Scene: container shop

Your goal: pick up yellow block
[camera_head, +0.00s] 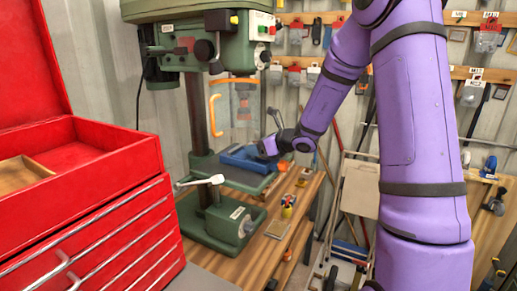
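I cannot make out a clear yellow block. A small holder with yellow, red and green parts (288,206) stands on the bench below the gripper, and a small orange patch (283,166) shows just under the wrist.
A green drill press (200,100) stands at the left of the wooden bench (262,252). An open red tool chest (95,215) fills the left foreground. Tool racks (310,18) line the back wall. A folded step stool (358,188) stands right of the bench.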

